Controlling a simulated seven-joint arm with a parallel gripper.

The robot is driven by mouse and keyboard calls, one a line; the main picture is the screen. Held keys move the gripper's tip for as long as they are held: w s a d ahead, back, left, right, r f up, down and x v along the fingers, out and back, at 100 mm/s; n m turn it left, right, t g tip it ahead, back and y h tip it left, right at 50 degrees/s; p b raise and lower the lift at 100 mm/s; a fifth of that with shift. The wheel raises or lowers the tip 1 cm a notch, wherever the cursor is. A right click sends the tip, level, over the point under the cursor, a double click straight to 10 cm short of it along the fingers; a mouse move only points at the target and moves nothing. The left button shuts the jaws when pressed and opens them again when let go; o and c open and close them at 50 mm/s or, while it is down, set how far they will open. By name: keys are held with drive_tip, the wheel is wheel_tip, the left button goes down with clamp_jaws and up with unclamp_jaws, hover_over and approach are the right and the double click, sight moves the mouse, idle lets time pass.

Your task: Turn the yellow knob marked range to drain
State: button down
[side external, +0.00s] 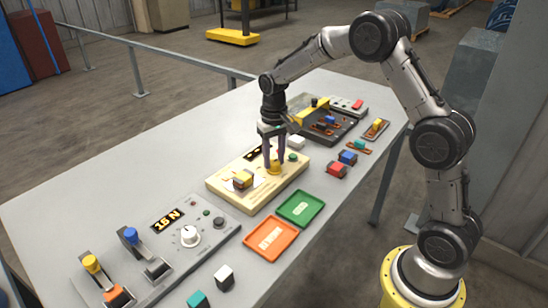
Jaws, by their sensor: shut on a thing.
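A yellow knob (274,170) sits on top of a cream-coloured box (228,195) in the middle of the table. My gripper (274,161) points straight down over the box, its dark fingers shut on the yellow knob from either side. The fingers hide part of the knob and of a dark display (252,154) behind it. The knob's label, its pointer and any drain mark are too small or hidden to read.
The cream box also carries a yellow block (243,179) and a green button (292,157). Orange (272,239) and green (300,208) trays lie in front. A grey panel (160,245) with levers and a white dial stands left; a dark panel (325,125) stands behind.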

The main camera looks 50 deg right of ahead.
sight(274, 161)
drive_tip(key=shift+r+m, duration=0.1)
drive_tip(key=shift+m, duration=0.4)
drive_tip(key=shift+c, duration=2.2)
unclamp_jaws()
wheel_tip(274, 161, up, 14)
